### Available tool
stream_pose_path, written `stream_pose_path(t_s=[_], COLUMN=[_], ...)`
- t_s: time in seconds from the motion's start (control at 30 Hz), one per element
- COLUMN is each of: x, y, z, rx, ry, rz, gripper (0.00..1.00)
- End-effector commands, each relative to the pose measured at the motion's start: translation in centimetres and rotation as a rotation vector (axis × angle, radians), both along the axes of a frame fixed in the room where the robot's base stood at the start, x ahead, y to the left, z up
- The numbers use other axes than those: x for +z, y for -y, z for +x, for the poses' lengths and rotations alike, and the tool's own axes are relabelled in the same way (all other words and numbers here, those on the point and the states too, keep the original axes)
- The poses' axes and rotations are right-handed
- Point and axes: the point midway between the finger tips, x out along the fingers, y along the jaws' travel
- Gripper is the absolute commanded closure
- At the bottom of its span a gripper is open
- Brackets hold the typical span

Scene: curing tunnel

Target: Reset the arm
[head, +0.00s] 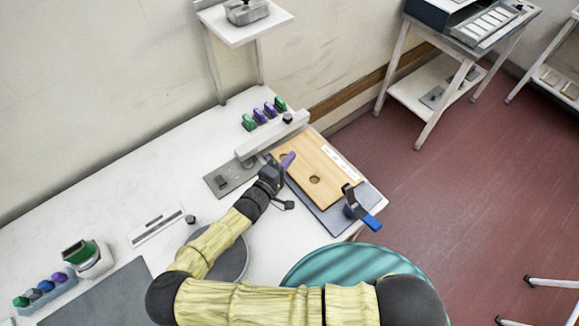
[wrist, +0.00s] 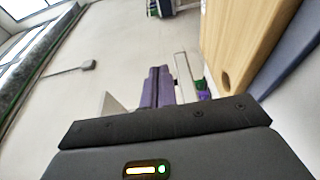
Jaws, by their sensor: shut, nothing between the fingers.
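In the wrist view the shut fingers (wrist: 158,88) stand in the middle, and the wooden board (wrist: 240,40) shows at the right. My arm, in a pale yellow sleeve, reaches up from the bottom of the head view. I cannot tell whether the fingertips touch the board.
A blue-handled clamp (head: 362,208) stands at the board's right corner. Behind the board is a white rail (head: 272,136) with several green and purple pieces behind it. A grey metal plate (head: 228,178) lies left of the gripper. A teal round surface (head: 350,268) is in front.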

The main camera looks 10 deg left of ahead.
Motion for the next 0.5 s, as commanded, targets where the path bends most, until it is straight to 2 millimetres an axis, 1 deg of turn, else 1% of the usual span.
stream_pose_path(t_s=[0.03, 0.1, 0.2, 0.5], x=[-0.2, -0.1, 0.0, 0.1], y=[0.0, 0.2, 0.3, 0.5], z=[-0.8, -1.4, -1.9, -1.9], rx=[0.003, 0.002, 0.002, -0.001], ry=[0.000, 0.001, 0.001, 0.001], rz=[0.000, 0.000, 0.000, 0.000], gripper=[1.00, 1.00, 1.00, 1.00])
